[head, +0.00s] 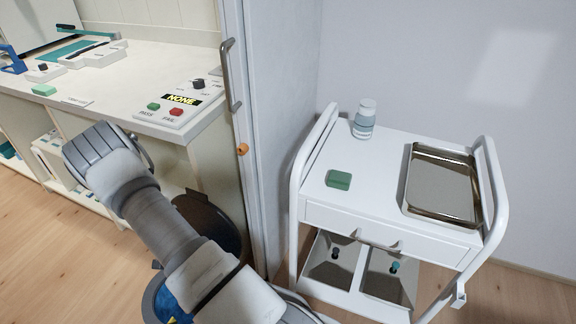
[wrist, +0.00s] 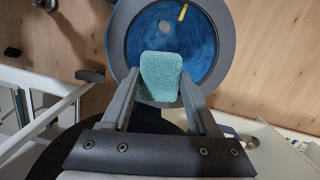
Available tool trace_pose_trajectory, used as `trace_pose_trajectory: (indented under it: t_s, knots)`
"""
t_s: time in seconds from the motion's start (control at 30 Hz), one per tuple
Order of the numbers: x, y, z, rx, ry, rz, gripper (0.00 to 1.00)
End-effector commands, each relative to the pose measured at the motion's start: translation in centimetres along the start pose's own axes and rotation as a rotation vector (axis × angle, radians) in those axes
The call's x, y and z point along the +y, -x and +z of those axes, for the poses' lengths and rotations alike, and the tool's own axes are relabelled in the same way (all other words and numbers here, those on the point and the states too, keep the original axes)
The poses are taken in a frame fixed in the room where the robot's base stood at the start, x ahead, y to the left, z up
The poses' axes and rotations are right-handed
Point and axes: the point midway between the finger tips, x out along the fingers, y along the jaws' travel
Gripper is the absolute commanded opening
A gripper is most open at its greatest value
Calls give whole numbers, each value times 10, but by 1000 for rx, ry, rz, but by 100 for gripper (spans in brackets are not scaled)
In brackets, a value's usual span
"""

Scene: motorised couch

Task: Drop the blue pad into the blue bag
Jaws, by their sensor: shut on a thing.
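In the wrist view a blue-green pad (wrist: 161,72) sits between the fingers of my gripper (wrist: 160,88), which is shut on it. Behind it in this view is a round grey-rimmed bin lined with the blue bag (wrist: 200,45). The pad overlaps the lower part of the bag's opening and appears to be above it. The height between them is hard to tell. In the head view a little of the blue bag (head: 166,303) shows beside my arm. My arm hides the gripper and the pad there.
A dark round lid (head: 213,222) stands by the bin. A white trolley (head: 385,150) at right holds a green block (head: 338,179), a bottle (head: 365,122) and a metal tray (head: 440,185). A counter (head: 120,95) with a PASS/FAIL panel (head: 175,105) is at left.

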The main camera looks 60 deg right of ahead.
Motion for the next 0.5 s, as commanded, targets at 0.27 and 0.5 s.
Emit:
trace_pose_trajectory:
  t_s: [0.27, 0.5]
  knots:
    - [1, -19, -4, 0, -13, -2, 17]
    - [1, -48, -9, 0, -11, -2, 17]
